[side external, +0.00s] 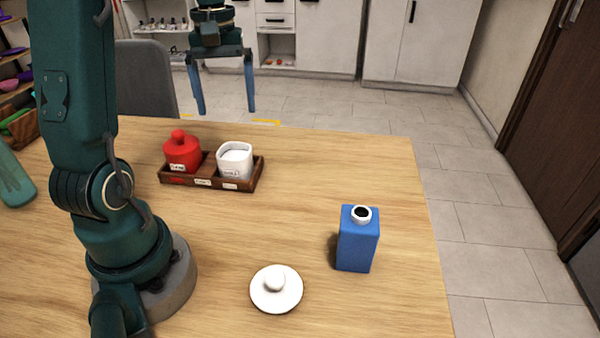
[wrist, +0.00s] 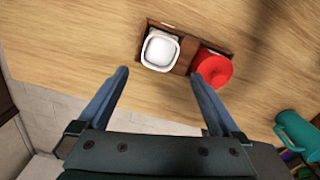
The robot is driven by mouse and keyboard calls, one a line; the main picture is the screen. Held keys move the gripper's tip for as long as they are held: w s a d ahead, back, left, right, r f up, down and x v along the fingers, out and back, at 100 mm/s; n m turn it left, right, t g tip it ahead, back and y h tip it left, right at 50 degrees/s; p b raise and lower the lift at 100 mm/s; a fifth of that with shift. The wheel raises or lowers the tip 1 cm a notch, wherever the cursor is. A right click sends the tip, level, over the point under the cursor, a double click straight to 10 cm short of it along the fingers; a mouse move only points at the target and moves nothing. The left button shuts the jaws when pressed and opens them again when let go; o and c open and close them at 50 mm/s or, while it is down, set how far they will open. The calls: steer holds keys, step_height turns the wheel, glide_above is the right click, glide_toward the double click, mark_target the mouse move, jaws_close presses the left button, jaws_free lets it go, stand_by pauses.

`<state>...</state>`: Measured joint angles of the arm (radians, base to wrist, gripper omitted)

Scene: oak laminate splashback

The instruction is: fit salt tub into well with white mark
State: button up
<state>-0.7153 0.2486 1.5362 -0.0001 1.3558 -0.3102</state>
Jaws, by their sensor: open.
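A white squarish tub (side external: 235,162) with white contents and a small front label, likely the salt tub, stands at the right end of a dark wooden tray (side external: 259,178). It also shows in the wrist view (wrist: 160,50). Its base is hidden, so I cannot tell how deep it sits. A red lidded jar (side external: 182,155) stands at the tray's left end. The tray front has pale labels at the middle and right and a red patch at the left. My gripper (side external: 224,110) is open and empty, fingers pointing down, well above table height and apart from the tub.
A blue bottle (side external: 357,240) stands near the table's right edge. A white round lid or dish with a knob (side external: 277,290) lies at the front. A teal object (wrist: 300,133) shows at the wrist view's right. The wood between tray and bottle is clear.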

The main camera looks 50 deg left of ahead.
steer(key=s+d+m+t, duration=0.2)
steer(key=d+m, duration=0.4)
steer(key=d, duration=0.3)
steer(key=s+d+m+t, duration=0.3)
steer(key=s+d+m, duration=0.2)
steer(key=d, duration=0.5)
steer(key=shift+s+m+t, duration=0.2)
steer(key=shift+m+t, duration=0.1)
steer(key=shift+m, duration=0.1)
steer(key=shift+a, duration=0.1)
